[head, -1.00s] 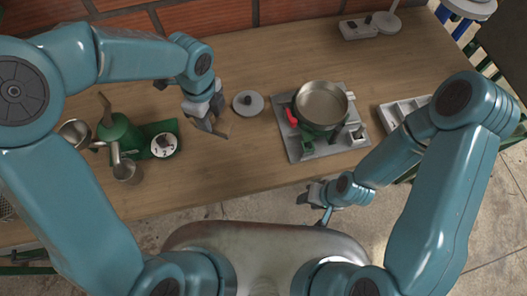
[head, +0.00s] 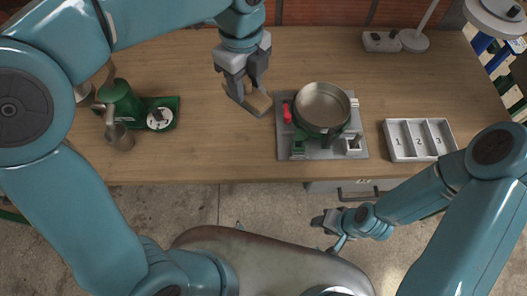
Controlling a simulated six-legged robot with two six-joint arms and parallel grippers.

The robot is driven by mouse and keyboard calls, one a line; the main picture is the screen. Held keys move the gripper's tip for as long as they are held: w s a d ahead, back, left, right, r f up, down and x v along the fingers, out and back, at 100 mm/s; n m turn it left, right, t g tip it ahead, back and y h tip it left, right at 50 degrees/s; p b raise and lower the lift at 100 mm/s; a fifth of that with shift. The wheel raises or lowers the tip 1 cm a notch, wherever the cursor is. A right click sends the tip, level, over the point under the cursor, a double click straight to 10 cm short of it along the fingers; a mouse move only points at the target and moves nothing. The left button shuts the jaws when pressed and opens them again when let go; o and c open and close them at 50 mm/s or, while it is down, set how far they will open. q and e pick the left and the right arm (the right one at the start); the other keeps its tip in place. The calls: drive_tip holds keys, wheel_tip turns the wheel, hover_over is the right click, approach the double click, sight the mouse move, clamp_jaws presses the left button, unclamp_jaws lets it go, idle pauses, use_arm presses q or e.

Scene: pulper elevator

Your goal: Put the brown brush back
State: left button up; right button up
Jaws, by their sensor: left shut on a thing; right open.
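My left gripper (head: 257,103) is over the table, left of the pan and its grey base. It is shut on a small tan-brown piece (head: 259,101), seemingly the brown brush; the fingers hide much of it, and I cannot tell whether it touches the table. My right gripper (head: 322,221) is open and empty, low in front of the table's front edge.
A round pan (head: 322,103) sits on a grey base (head: 350,151) with a red lever. A tray (head: 450,151) with numbered compartments is at right. A green machine (head: 122,99) is at left, a lamp base (head: 413,41) at back. Bare table (head: 205,150) lies front left.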

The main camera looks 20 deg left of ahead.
use_arm(q)
drive_tip(key=shift+d+r, duration=0.15)
drive_tip(key=shift+d, duration=0.15)
drive_tip(key=shift+s+d+b, duration=0.1)
drive_tip(key=shift+d+b, duration=0.05)
drive_tip(key=shift+b, duration=0.35)
wheel_tip(320, 180, down, 20)
drive_tip(key=shift+r+b, duration=0.1)
drive_tip(key=shift+b, duration=0.8)
